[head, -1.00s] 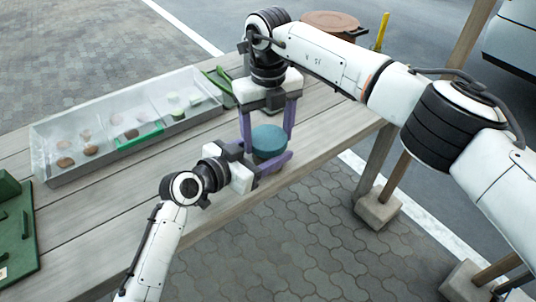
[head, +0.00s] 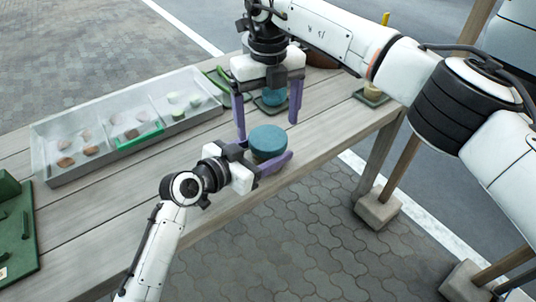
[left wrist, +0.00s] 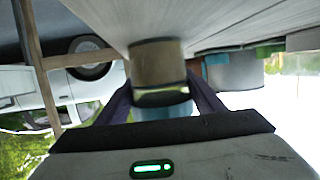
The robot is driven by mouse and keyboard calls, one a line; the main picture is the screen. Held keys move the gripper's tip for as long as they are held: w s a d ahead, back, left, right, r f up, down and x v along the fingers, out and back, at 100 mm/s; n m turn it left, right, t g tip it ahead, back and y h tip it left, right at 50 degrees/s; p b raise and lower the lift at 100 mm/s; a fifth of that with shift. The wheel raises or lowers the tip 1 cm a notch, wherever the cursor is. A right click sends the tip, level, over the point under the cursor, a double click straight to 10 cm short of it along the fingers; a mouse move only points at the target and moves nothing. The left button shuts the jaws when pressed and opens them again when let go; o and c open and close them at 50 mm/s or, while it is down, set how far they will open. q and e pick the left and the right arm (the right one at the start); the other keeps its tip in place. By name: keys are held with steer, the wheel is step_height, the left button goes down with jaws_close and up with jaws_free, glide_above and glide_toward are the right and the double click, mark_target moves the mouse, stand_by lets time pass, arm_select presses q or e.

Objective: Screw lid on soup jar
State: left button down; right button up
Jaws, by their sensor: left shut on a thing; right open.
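The soup jar with a round teal lid (head: 268,138) on top stands near the table's front edge. In the left wrist view the jar body (left wrist: 158,65) is brownish, with the teal lid (left wrist: 165,113) at its lower end in the picture. My left gripper (head: 277,162) is shut around the jar from the front left. My right gripper (head: 267,126) is open and points down, its purple fingers apart and above and behind the lid. I cannot tell how tightly the lid sits.
A second teal round thing (head: 272,97) shows behind, between my right fingers. A clear compartmented tray (head: 100,172) with food pieces lies left. A green board (head: 20,245) is at the far left.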

mark_target(268, 137)
steer(key=shift+c, duration=0.2)
steer(key=r+n, duration=0.1)
steer(key=n, duration=0.2)
steer(key=shift+r, duration=0.4)
steer(key=r+n, duration=0.1)
steer(key=n, duration=0.2)
steer(key=shift+r+n, duration=0.35)
steer(key=shift+n, duration=0.05)
steer(key=shift+f, duration=4.05)
steer(key=c, duration=1.1)
steer(key=m, duration=0.6)
steer(key=shift+m, duration=0.4)
